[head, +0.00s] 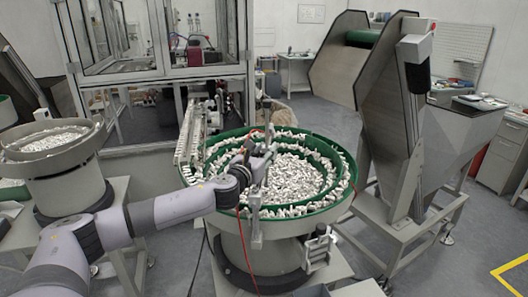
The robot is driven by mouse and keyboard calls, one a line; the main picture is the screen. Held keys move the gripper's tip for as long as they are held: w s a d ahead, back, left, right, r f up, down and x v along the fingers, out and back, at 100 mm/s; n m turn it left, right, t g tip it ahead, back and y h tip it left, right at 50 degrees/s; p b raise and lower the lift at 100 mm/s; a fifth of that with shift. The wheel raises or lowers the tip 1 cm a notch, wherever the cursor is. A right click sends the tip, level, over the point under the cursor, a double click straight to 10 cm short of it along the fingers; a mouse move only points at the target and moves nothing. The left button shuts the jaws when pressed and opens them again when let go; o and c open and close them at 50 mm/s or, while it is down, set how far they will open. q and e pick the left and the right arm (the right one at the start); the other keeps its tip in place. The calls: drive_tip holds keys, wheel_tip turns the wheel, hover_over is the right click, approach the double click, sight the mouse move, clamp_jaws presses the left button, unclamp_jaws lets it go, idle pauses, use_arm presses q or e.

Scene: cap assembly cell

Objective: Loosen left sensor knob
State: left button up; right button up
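My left arm reaches in from the left, and its dark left gripper (262,152) is over the left part of the green-rimmed feeder bowl (346,165). The gripper is at an upright metal sensor post (256,205) that stands at the bowl's near left side. The left sensor knob cannot be made out; it is too small or hidden by the gripper. Whether the fingers are open or shut on something is too small to tell. My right gripper is not in view.
Many small white caps (290,176) fill the bowl. A metal bracket (318,247) sits at its near right side, and a red cable (246,255) hangs in front. A steel hopper (425,130) stands right. A second bowl feeder (60,165) stands left. Open floor lies at the lower right.

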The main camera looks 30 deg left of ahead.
sight(264, 151)
use_arm(q)
drive_tip(key=o, duration=0.3)
drive_tip(key=shift+o, duration=0.2)
wheel_tip(264, 151, up, 10)
idle(0.5)
